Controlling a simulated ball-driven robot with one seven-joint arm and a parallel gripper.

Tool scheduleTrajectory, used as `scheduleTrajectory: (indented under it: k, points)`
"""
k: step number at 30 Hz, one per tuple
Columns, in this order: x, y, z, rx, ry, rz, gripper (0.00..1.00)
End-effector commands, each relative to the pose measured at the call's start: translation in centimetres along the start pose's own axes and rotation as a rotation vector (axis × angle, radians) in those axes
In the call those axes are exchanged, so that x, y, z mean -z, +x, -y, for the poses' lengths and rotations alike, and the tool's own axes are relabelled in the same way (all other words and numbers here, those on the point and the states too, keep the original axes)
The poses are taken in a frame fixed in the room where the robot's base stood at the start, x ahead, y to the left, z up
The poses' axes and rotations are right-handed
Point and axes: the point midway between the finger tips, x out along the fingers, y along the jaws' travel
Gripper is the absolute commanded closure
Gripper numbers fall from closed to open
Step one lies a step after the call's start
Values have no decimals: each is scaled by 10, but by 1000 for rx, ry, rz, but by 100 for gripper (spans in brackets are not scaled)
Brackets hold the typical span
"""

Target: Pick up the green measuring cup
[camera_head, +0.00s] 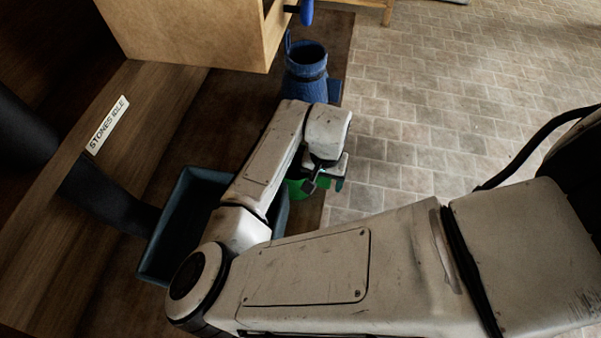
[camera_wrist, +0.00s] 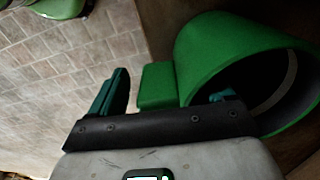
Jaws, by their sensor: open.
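The green measuring cup (camera_wrist: 215,50) fills the upper right of the wrist view, its round open mouth facing right and its blocky handle (camera_wrist: 157,86) pointing left. In the head view only a sliver of the green cup (camera_head: 296,190) shows at the bench edge; my arm hides the rest. My gripper (camera_wrist: 172,90) is open. One finger is left of the handle, apart from it; the other overlaps the cup's near wall and rim. The handle appears between the fingers; I cannot tell whether either finger touches the cup. In the head view my gripper (camera_head: 326,180) is at the cup.
A blue-grey bin (camera_head: 160,235) stands left of my forearm. A blue ribbed jug (camera_head: 307,62) stands beyond my wrist, beside a wooden box (camera_head: 190,35). Tiled floor (camera_head: 440,110) lies open at right. Another green object (camera_wrist: 50,8) shows in the wrist view's corner.

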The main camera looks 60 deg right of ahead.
Motion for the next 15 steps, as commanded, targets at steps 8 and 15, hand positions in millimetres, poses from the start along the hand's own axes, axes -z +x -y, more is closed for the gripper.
scheduleTrajectory:
  k: [8, 15]
  points:
    - [0, 0, 0, 0, 0, 0, 32]
    - [0, 0, 0, 0, 0, 0, 55]
